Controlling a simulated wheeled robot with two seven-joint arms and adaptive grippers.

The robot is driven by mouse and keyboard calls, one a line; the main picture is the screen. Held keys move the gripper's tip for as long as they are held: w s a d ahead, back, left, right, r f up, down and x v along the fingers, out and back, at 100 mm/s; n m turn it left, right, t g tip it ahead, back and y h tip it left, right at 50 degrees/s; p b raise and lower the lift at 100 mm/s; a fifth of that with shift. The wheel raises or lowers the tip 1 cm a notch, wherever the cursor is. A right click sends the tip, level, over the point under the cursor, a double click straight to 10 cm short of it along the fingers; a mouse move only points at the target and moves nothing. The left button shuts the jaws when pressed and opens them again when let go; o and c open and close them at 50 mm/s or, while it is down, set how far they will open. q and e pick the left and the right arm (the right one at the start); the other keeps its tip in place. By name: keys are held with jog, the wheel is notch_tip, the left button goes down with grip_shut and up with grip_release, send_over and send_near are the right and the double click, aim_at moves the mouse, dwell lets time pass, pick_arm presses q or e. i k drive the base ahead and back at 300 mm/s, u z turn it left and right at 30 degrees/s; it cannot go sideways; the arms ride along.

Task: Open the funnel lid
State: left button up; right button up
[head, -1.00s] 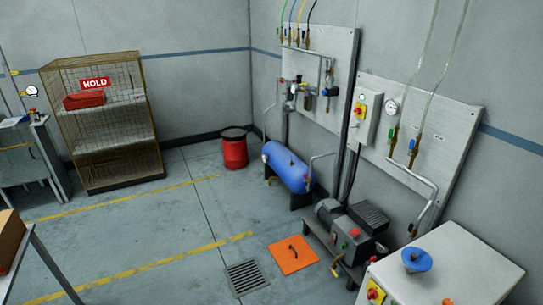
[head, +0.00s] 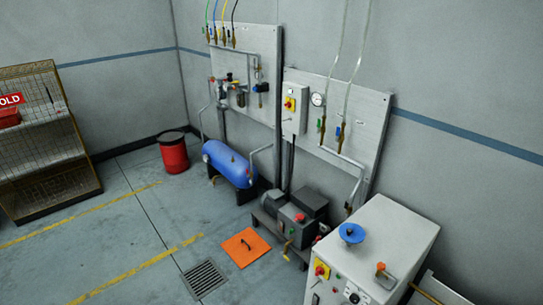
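A red drum (head: 174,156) stands on the floor near the back corner. Its dark round top (head: 172,136) lies flat and looks closed; I cannot tell at this size whether it is a funnel lid. A blue disc-shaped piece with a raised centre (head: 351,233) sits on top of the white cabinet (head: 395,225) at lower right. It looks somewhat like a funnel, but no separate lid can be made out on it. Neither of my grippers is in view.
A blue tank (head: 230,164) and a grey pump unit (head: 290,222) stand along the right wall below panels. An orange plate with a handle (head: 245,247) and a drain grate (head: 205,279) are on the floor. A wire cage shelf (head: 45,145) stands left. The middle floor is clear.

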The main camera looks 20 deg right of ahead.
aim_at(351, 232)
jog(key=u, duration=0.1)
jog(key=k, duration=0.15)
jog(key=z, duration=1.35)
